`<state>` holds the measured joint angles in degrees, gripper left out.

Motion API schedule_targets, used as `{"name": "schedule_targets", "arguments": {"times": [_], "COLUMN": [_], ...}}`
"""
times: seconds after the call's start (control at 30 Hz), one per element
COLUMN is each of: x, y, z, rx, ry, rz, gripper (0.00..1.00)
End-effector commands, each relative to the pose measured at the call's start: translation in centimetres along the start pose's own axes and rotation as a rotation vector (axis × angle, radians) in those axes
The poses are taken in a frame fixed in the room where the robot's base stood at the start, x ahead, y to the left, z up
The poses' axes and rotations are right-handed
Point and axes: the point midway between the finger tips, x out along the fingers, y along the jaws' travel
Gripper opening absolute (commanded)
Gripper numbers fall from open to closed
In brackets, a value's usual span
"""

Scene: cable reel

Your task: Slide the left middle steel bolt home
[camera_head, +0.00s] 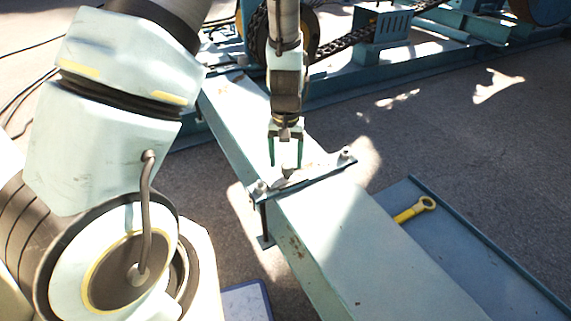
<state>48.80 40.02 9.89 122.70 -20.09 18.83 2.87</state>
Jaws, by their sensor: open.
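My gripper (286,163) points down over the blue-green beam (330,230), its two fingers apart. A small grey metal piece (287,172) shows between and just below the fingertips; it may be a bolt head, and I cannot tell if the fingers touch it. A crossbar (312,181) lies across the beam, with a steel bolt or nut (260,187) at its left end and another (346,153) at its right end. A dark rod (264,218) runs down below the left end. I cannot tell for sure which piece is the left middle bolt.
A yellow wrench (415,209) lies on a blue-grey tray (455,250) at the right. A blue-edged panel (245,301) lies on the ground at the lower middle. Behind stand a blue steel frame (380,75) and a heavy chain (345,41). Open ground lies right of the beam.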

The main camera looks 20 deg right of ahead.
Motion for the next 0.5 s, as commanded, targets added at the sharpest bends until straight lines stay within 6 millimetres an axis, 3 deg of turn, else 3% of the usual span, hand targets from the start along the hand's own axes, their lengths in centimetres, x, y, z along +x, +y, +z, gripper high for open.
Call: {"name": "schedule_targets", "arguments": {"times": [0.03, 0.23, 0.5], "x": [-1.4, -5.3, -7.9], "y": [0.0, 0.0, -0.1], "z": [-0.1, -0.1, 0.0], "rx": [0.001, 0.001, 0.000], "ry": [0.005, 0.004, 0.000], "rz": [0.001, 0.000, -0.001], "gripper": [0.73, 0.73, 0.73]}}
